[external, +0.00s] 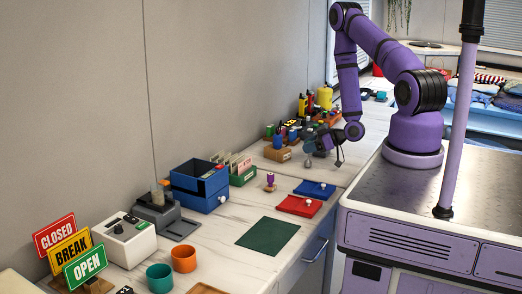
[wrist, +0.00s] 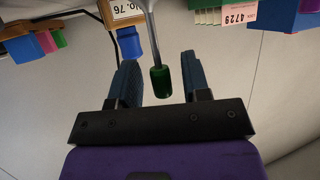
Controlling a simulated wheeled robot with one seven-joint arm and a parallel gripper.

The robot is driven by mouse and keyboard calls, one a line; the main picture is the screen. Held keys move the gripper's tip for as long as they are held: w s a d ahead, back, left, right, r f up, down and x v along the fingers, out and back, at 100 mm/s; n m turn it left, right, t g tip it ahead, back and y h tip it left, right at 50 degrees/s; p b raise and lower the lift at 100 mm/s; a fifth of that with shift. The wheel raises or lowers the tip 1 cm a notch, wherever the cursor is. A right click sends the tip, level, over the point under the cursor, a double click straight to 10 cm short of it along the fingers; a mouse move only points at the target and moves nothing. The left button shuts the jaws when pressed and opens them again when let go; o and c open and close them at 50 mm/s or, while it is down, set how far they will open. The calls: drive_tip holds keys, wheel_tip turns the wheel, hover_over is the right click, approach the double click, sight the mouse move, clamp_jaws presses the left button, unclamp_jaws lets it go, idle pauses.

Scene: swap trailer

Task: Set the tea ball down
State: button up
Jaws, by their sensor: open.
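My gripper (external: 322,148) is over the white counter, behind the red and blue pads in the external view. In the wrist view its two fingers (wrist: 158,62) stand apart and it is open. A grey rod with a green end (wrist: 160,82) shows between the fingers, with a gap on both sides. It may be the tea ball's handle; its far end runs out of the top of the picture and no ball shows.
A wooden block with a label (external: 278,153) stands just left of my gripper. A red pad (external: 300,206), a blue pad (external: 314,188) and a small stand with a purple piece (external: 270,181) are nearer. A dark green mat (external: 268,233) lies bare.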

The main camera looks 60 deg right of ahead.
drive_tip(key=v, duration=1)
drive_tip(key=w+d+r+n+g+h, duration=0.2)
drive_tip(key=w+r+g+h, duration=0.2)
drive_tip(key=w+r, duration=0.6)
drive_tip(key=s+a+r+m+g+h, duration=0.1)
drive_tip(key=a+r, duration=0.1)
drive_tip(key=r, duration=0.6)
drive_tip(key=s+a+r+m+h, duration=0.1)
drive_tip(key=a+r+h, duration=0.1)
drive_tip(key=r, duration=0.6)
drive_tip(key=s+a+r+m+g+y, duration=0.2)
drive_tip(key=s+a+r+m, duration=0.1)
drive_tip(key=s+a+r, duration=1.4)
drive_tip(key=s+a, duration=0.1)
drive_tip(key=s, duration=0.2)
drive_tip(key=shift+m+g+y, duration=0.3)
drive_tip(key=shift+y, duration=0.1)
